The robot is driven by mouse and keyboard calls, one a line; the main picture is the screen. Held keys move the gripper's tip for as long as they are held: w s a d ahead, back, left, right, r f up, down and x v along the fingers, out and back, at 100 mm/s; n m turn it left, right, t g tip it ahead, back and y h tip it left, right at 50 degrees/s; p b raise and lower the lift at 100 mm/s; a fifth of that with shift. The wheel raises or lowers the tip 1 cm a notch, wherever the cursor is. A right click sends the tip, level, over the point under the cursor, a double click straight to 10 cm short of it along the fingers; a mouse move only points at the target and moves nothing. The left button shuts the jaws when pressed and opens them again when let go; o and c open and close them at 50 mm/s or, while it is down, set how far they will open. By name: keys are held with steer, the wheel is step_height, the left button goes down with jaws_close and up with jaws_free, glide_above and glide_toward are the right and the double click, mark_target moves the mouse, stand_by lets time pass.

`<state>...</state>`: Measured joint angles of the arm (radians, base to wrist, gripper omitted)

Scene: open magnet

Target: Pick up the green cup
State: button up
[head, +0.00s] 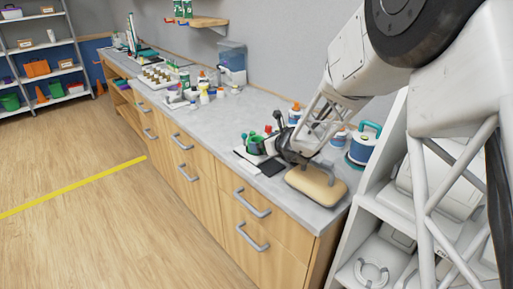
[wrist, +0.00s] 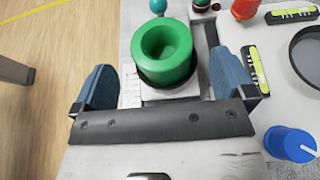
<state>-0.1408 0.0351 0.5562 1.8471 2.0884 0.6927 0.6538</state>
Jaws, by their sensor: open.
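The green cup (wrist: 163,44) stands upright in the wrist view, with its open top facing my camera and a dark band around its lower part. It sits on a light flat piece on the counter. My gripper (wrist: 167,88) is open, with one blue-padded finger to the left of the cup and one to the right. The cup is a little beyond the dark bar of the gripper, and I cannot tell whether the fingers reach its height. In the head view my gripper (head: 272,148) is low over the counter beside a green item (head: 254,143), partly hidden by it.
The grey counter (head: 235,115) holds several bottles and small items further back. In the wrist view, a blue knob (wrist: 290,144), a red item (wrist: 244,8) and a dark round dish (wrist: 306,55) lie to the right.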

mark_target(253, 137)
steer(key=shift+w+a+f, duration=0.1)
steer(key=shift+x, duration=2.4)
steer(key=shift+c, duration=0.3)
steer(key=c, duration=1)
steer(key=shift+r, duration=0.25)
steer(key=shift+w+r, duration=0.1)
steer(key=shift+r, duration=0.45)
step_height(253, 137, up, 2)
steer(key=s+d, duration=0.1)
steer(key=s, duration=0.4)
steer(key=s+d+r, duration=0.1)
steer(key=s+d, duration=0.1)
steer(key=s, duration=0.3)
steer(key=s+d, duration=0.1)
steer(key=s, duration=0.4)
steer(key=shift+s+d+r, duration=0.2)
steer(key=shift+r, duration=0.05)
